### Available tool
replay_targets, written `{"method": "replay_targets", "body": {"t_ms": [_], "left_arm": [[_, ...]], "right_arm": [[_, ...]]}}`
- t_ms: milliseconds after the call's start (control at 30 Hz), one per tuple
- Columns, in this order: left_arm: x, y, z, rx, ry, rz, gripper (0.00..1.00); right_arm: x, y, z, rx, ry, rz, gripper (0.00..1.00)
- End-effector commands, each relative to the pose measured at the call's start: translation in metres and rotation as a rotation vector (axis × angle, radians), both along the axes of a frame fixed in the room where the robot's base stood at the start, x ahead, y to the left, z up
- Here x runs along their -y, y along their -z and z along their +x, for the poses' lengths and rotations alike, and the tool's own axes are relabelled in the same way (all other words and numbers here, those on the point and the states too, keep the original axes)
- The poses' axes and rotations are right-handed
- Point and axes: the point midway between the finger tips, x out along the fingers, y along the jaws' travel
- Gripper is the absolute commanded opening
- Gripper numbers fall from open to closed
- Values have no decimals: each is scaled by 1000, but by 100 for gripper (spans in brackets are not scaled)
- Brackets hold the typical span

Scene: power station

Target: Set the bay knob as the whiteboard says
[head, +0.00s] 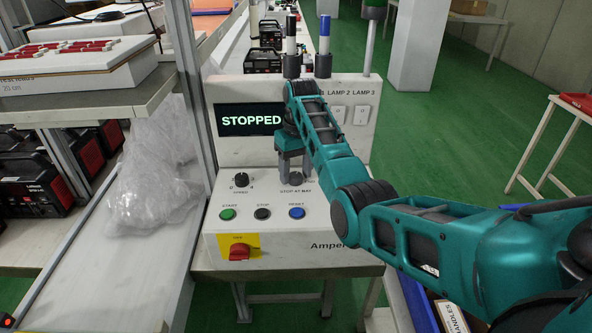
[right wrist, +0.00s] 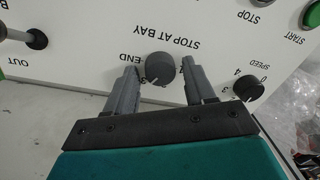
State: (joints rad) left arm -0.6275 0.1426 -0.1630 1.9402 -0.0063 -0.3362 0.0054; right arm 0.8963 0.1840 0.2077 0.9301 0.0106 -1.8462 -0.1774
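The bay knob (right wrist: 158,67) is a dark round knob under the STOP AT BAY label in the right wrist view, where the panel appears upside down. Its white mark points towards the picture's bottom. The END label shows beside it; other position marks are partly hidden by the fingers. My right gripper (right wrist: 161,88) is open, with one finger on each side of the knob and visible gaps between. In the head view my right gripper (head: 295,178) reaches down to the panel and largely hides the knob. The whiteboard and my left gripper are not in view.
The control panel (head: 225,170) has a STOPPED screen (head: 248,120), a speed knob (head: 241,180), green start (head: 227,213), black stop (head: 262,213) and blue reset (head: 296,212) buttons, and a red switch (head: 239,252). A metal post (head: 190,80) stands at its left.

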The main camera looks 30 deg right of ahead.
Motion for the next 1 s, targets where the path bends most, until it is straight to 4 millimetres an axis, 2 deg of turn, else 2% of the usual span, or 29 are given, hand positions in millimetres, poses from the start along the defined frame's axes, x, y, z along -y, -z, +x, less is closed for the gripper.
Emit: {"method": "replay_targets", "body": {"t_ms": [100, 367, 467, 667, 1000], "left_arm": [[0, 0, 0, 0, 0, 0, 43], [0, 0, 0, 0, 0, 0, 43], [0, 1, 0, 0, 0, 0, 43], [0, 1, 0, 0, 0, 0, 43], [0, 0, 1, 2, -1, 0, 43]], "right_arm": [[0, 1, 0, -2, 0, 0, 62], [0, -2, 0, -2, 0, -1, 62], [1, -11, 0, 0, 0, -1, 62], [3, -54, 0, 4, 0, -1, 62], [7, -84, 0, 3, -1, -8, 62]]}}
